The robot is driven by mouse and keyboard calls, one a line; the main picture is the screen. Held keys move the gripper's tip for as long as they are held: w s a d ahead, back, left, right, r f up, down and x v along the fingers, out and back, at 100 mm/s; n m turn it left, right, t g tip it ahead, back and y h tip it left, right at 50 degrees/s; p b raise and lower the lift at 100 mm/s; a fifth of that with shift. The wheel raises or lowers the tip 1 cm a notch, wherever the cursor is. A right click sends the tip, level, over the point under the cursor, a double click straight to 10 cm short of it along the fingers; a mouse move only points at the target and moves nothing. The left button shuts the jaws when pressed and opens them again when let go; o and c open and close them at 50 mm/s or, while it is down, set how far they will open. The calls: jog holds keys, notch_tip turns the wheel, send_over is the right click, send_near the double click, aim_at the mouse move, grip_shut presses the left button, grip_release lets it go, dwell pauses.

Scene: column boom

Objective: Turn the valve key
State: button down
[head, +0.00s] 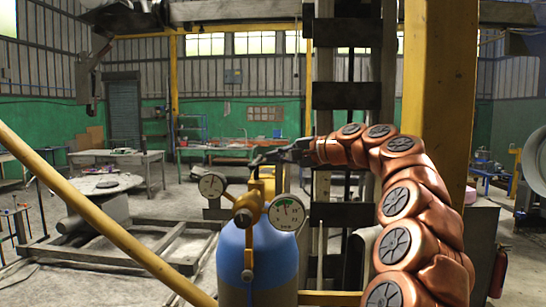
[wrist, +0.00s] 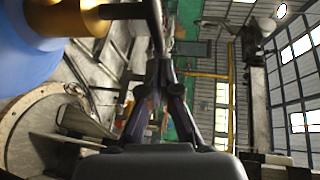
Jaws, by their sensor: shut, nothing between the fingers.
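A blue gas cylinder (head: 258,255) stands upright in the head view, with a brass valve fitting (head: 248,208) on top. In the wrist view its blue side (wrist: 25,45) and a brass collar (wrist: 65,15) fill the upper left. A thin dark metal bar, apparently the valve key (wrist: 125,11), reaches out from the collar and bends down toward my fingertips. My gripper (head: 258,160) is above and behind the gauges in the head view. In the wrist view its fingers (wrist: 160,68) meet at the tips, shut and empty, close to the bar's end. I cannot tell if they touch it.
Two round gauges (head: 286,213) (head: 211,185) flank the fitting. A yellow rail (head: 100,225) slants across the left front, and a yellow post (head: 438,80) rises at right. Tables and a floor frame (head: 130,243) stand farther left.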

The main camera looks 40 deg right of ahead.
jog(key=s+d+r+p, duration=0.2)
jog(key=s+d, duration=0.6)
jog(key=d, duration=0.1)
jog(key=shift+s+d+r, duration=0.15)
jog(key=shift+r, duration=0.1)
dwell(0.3)
